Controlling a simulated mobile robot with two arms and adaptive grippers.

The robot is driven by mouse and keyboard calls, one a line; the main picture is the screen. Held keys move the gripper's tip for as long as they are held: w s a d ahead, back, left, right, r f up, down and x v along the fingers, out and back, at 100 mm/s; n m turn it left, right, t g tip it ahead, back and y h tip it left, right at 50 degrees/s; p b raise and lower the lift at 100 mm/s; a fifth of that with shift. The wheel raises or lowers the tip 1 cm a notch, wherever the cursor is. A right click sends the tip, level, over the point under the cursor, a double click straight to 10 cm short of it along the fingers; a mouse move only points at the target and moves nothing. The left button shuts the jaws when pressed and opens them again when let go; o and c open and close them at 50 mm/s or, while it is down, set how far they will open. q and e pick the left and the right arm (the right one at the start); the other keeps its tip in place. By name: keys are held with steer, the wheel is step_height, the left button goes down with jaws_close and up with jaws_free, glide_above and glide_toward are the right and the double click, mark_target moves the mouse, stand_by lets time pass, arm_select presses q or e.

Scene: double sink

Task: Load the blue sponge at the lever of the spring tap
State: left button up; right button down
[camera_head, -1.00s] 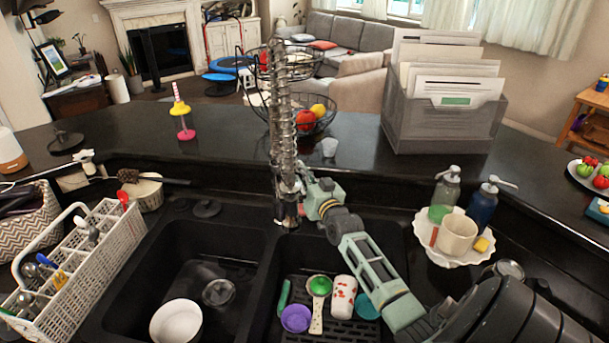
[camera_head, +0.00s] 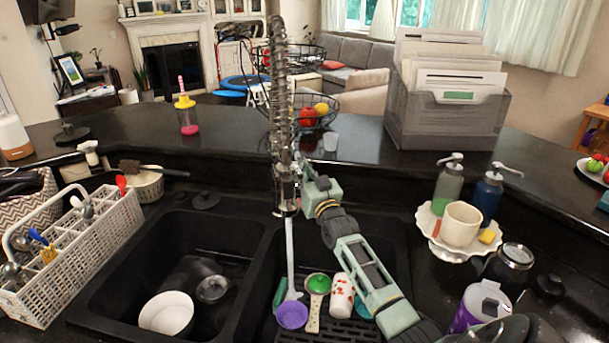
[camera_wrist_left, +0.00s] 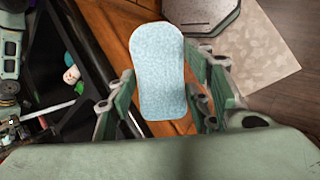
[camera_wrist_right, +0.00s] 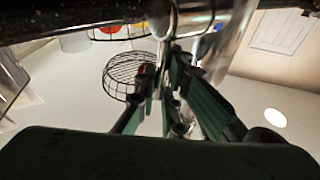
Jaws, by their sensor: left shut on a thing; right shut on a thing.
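The spring tap (camera_head: 282,110) rises at the back of the double sink, and a pale water stream (camera_head: 290,250) falls from it into the right basin. My right gripper (camera_head: 303,170) is at the tap's right side, shut on what appears to be its lever; the lever itself is mostly hidden by the fingers. In the right wrist view its fingers (camera_wrist_right: 168,80) are close together beside the shiny tap body (camera_wrist_right: 228,45). The light blue sponge (camera_wrist_left: 158,72) shows in the left wrist view, held upright between the fingers of my left gripper (camera_wrist_left: 165,100). The left gripper is outside the head view.
A white bowl (camera_head: 167,314) sits in the left basin. A cutlery rack (camera_head: 75,255) stands left; a scalloped stand (camera_head: 437,243) with soap bottles nearby stands right.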

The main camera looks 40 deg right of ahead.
steer(key=shift+f, duration=0.2)
steer(key=c, duration=1.8)
jaws_free()
steer(key=shift+d, duration=0.15)
steer(key=shift+c, duration=0.2)
steer(key=shift+r, duration=0.1)
steer(key=v, duration=1.2)
steer(key=shift+s+r, duration=0.1)
steer(key=shift+r, duration=0.1)
